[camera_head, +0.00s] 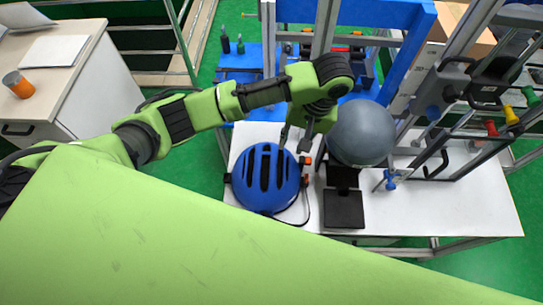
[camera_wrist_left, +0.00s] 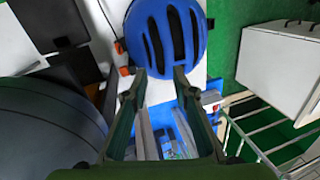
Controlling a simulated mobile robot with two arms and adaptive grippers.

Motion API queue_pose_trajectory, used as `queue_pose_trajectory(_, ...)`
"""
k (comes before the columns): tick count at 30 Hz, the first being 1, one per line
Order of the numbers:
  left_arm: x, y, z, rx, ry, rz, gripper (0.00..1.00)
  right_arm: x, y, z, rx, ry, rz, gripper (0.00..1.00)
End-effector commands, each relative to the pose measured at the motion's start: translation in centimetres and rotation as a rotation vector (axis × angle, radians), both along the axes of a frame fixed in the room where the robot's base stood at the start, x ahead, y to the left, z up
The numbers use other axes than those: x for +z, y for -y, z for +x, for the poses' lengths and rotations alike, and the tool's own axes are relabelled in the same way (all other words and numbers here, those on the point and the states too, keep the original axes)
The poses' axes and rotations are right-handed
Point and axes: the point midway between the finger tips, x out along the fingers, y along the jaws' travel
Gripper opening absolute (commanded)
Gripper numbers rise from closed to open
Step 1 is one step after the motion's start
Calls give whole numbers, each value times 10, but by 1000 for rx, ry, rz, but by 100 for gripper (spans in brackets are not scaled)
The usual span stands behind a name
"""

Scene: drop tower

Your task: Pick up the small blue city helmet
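The blue helmet (camera_head: 266,198), with dark vents and a dark strap, sits dome up on the white table (camera_head: 450,210). It also shows at the top of the left wrist view (camera_wrist_left: 165,36). My left gripper (camera_head: 295,142) is at the helmet's far right edge in the head view, fingers pointing down. In the left wrist view, the left gripper (camera_wrist_left: 160,74) is open, with its two fingertips apart at the helmet's near edge. Nothing is held. I cannot tell whether the fingertips touch the helmet. My right gripper is not in view.
A large grey ball-like headform (camera_head: 361,133) stands close right of the left gripper, above a black base plate (camera_head: 343,208). A metal frame with a blue panel (camera_head: 400,14) rises behind. A white cabinet (camera_head: 95,95) with an orange cup (camera_head: 18,86) stands left.

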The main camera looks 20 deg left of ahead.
Motion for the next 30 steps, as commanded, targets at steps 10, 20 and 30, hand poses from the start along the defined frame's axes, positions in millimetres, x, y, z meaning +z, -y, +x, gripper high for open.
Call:
queue_pose_trajectory(10, -31, -20, -2, 21, -2, 42, 25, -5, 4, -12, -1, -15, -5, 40)
queue_pose_trajectory(20, -72, -30, -3, 19, 2, 37, 25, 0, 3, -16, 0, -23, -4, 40)
queue_pose_trajectory(30, -110, -45, 2, 19, 1, 38, 25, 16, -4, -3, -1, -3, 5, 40)
